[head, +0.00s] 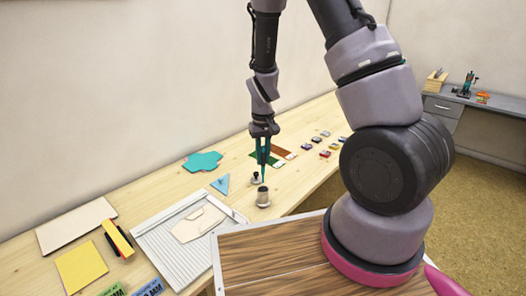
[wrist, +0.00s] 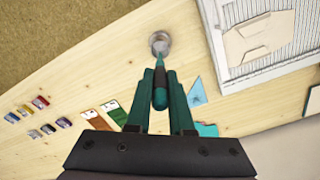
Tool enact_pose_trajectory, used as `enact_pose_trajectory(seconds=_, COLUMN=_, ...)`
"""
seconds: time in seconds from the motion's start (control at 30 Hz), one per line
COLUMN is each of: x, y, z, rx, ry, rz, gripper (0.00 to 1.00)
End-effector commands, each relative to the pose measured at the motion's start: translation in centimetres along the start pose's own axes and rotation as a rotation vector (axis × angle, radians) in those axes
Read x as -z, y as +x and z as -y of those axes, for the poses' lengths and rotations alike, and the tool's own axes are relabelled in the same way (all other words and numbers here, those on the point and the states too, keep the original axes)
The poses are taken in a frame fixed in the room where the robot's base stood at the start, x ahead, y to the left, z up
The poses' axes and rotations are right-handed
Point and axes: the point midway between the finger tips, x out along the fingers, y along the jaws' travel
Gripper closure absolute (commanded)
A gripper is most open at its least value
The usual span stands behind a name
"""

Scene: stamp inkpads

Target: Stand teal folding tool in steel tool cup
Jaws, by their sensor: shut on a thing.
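The teal folding tool (wrist: 160,92) is between my gripper's fingers in the wrist view, with a dark band and its far end pointing toward the steel cup. My gripper (wrist: 161,82) is shut on it. The steel tool cup (wrist: 160,42) stands on the table just beyond the fingertips in that view. In the head view my gripper (head: 263,160) points down above the table, and the cup (head: 263,196) stands just below and in front of it. The tool's tip looks above the cup or just behind it; I cannot tell which. The cup's inside is hard to see.
A blue triangle (head: 220,184) and a grey ridged board (head: 180,232) lie to the left. Several small inkpads (head: 325,145) and green and brown cards (head: 282,153) lie farther back.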

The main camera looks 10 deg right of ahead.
Motion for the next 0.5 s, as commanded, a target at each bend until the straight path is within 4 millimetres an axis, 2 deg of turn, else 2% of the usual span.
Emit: enact_pose_trajectory(seconds=0.5, x=-0.1, y=4.2, z=-0.1, rx=0.000, ry=0.002, rz=0.001, gripper=1.00)
